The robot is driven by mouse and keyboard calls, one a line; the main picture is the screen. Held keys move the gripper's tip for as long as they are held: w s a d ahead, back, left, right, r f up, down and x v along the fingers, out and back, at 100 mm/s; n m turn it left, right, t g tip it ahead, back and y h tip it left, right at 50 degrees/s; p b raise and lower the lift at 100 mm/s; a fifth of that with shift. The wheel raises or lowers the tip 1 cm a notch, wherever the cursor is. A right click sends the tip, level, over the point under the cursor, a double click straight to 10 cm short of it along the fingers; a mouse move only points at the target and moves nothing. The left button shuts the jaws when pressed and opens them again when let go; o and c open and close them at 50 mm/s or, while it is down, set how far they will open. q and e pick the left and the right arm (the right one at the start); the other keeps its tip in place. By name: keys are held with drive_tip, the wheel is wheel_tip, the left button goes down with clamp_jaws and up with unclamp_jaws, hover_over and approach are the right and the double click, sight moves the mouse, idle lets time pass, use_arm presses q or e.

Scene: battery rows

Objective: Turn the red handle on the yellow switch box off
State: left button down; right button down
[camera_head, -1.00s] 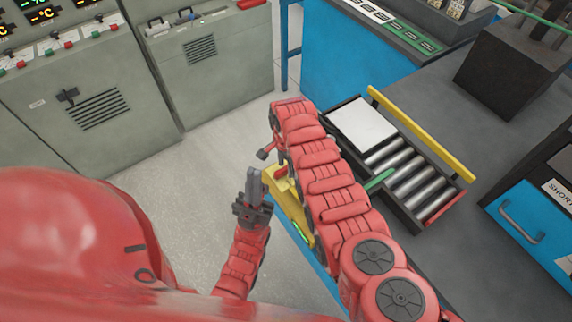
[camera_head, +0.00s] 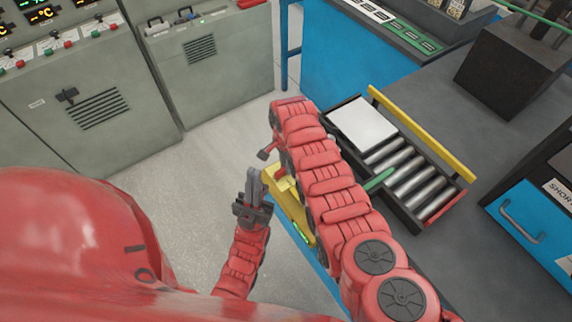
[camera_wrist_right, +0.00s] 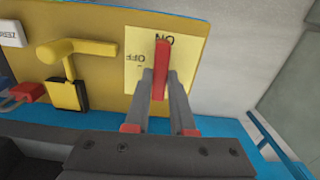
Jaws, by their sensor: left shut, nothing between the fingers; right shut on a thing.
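The yellow switch box (camera_wrist_right: 105,85) fills the upper left of the right wrist view. The red handle (camera_wrist_right: 161,60) stands upright on its pale label, with its end at ON; OFF is printed to the left. My right gripper (camera_wrist_right: 160,78) is shut on the red handle, one finger on each side. In the head view the yellow box (camera_head: 291,203) shows partly beside my right arm, which hides much of it and the right fingertips. My left gripper (camera_head: 254,184) is shut and empty, raised just left of the box.
A yellow lever (camera_wrist_right: 75,50) and a red padlock (camera_wrist_right: 25,92) are left of the handle on the box. A roller tray (camera_head: 418,215) lies on the bench right of my arm. Grey cabinets (camera_head: 90,110) stand at the left, with clear floor (camera_head: 180,190) before them.

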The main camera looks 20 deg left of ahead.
drive_tip(key=n+b, duration=0.2)
drive_tip(key=n, duration=0.2)
drive_tip(key=shift+f+n, duration=0.15)
drive_tip(key=shift+n, duration=0.15)
drive_tip(key=n+b, duration=0.2)
drive_tip(key=n, duration=0.2)
drive_tip(key=shift+n+b, duration=0.3)
drive_tip(key=shift+b, duration=0.05)
drive_tip(key=n+b, duration=0.1)
drive_tip(key=n, duration=0.2)
drive_tip(key=shift+n+b, duration=0.3)
drive_tip(key=shift+b, duration=0.05)
drive_tip(key=shift+n+b, duration=0.8)
drive_tip(key=shift+n, duration=1.4)
drive_tip(key=c, duration=0.8)
unclamp_jaws()
drive_tip(key=shift+o, duration=0.2)
